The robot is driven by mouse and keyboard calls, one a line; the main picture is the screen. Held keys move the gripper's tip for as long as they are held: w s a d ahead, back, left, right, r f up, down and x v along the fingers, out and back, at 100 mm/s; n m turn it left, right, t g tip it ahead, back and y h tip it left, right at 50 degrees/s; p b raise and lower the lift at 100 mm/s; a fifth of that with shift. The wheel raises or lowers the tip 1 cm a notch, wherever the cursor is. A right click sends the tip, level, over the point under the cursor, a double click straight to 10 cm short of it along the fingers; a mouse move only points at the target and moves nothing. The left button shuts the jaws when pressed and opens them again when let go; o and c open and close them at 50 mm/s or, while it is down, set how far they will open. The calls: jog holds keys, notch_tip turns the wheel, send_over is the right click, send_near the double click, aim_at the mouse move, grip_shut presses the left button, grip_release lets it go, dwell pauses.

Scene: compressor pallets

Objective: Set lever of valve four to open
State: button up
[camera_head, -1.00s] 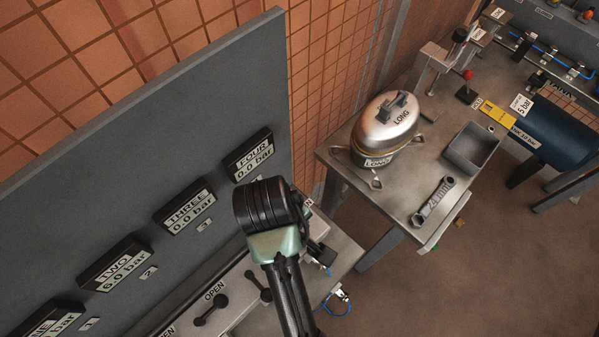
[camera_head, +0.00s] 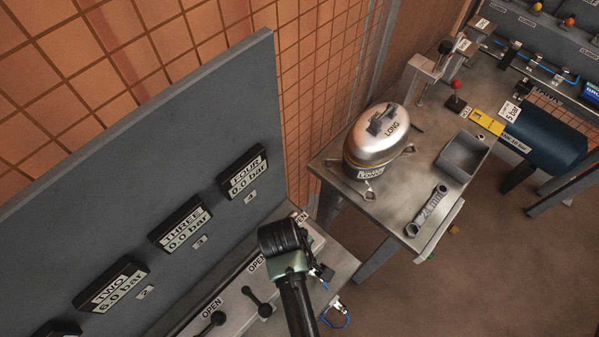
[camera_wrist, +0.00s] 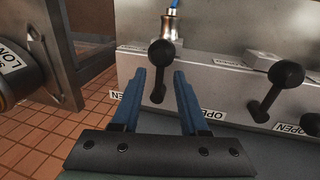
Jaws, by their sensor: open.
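The black lever of valve four (camera_wrist: 158,70) stands at the end of the grey valve block in the wrist view, with its round knob up and an OPEN label (camera_wrist: 214,115) to its right. My gripper (camera_wrist: 160,72) is open, its two blue fingers one on each side of this lever; I cannot tell whether either touches it. In the head view my arm covers this lever and the fingertips. The display FOUR (camera_head: 243,172) reads 0.0 bar.
A neighbouring black lever (camera_wrist: 284,78) tilts to the right in the wrist view. Levers (camera_head: 258,303) also show in the head view. A side bench (camera_head: 390,208) carries a metal pot (camera_head: 381,146), a wrench (camera_head: 428,210) and a grey bin (camera_head: 463,153).

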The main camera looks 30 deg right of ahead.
grip_shut()
dwell(1.4)
